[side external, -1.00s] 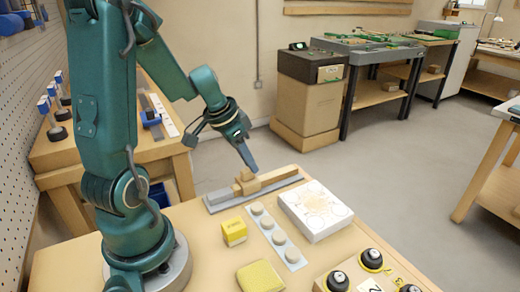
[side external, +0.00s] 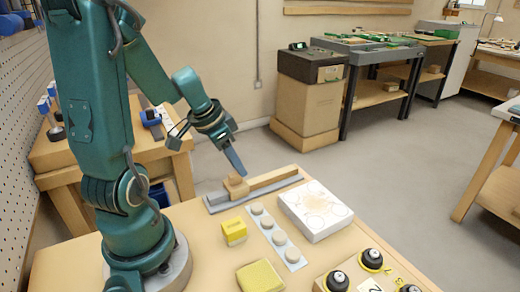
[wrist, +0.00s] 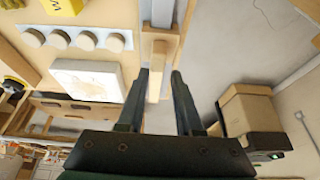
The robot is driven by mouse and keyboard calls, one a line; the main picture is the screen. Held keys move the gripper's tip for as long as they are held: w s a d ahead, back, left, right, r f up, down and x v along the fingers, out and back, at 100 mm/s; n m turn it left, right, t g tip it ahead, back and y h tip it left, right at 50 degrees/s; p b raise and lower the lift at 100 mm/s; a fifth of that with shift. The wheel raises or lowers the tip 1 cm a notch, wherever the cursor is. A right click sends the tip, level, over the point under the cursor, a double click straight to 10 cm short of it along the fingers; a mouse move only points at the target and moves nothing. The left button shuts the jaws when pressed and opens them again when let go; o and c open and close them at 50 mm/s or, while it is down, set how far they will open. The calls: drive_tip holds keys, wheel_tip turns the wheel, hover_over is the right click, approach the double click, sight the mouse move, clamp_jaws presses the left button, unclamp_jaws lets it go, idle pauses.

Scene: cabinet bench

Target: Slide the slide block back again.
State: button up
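The slide block (side external: 237,188) is a light wooden block with a raised top. It sits near the left end of a wooden bar on a grey base (side external: 216,203) in the side view. My gripper (side external: 240,171) is just above and behind the block in that picture; I cannot tell whether it touches it. In the wrist view my gripper (wrist: 160,74) has its two dark fingers apart, with the wooden bar (wrist: 156,82) showing between them. The wider wooden piece beyond the fingertips looks like the slide block (wrist: 160,40).
A white box (side external: 315,210) stands right of the slide. A grey strip with several round buttons (side external: 279,238), a yellow box (side external: 234,231) and a yellow sponge-like block (side external: 260,276) lie in front. Black knobs (side external: 371,258) are at the lower right.

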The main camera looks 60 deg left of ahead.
sight(236, 173)
idle(0.3)
drive_tip(key=shift+w+r, duration=0.15)
drive_tip(key=shift+r, duration=1.35)
wheel_tip(236, 173, up, 8)
drive_tip(key=shift+s, duration=0.2)
drive_tip(key=shift+d, duration=0.1)
drive_tip(key=d+r+m, duration=0.1)
drive_tip(key=d+m, duration=0.3)
drive_tip(key=d, duration=0.7)
drive_tip(key=s+d+f+n+t, duration=0.1)
drive_tip(key=s+d+f+n, duration=0.2)
drive_tip(key=s, duration=0.3)
drive_tip(key=shift+s+d+n, duration=0.35)
drive_tip(key=shift+d+n, duration=0.1)
drive_tip(key=shift+n, duration=0.05)
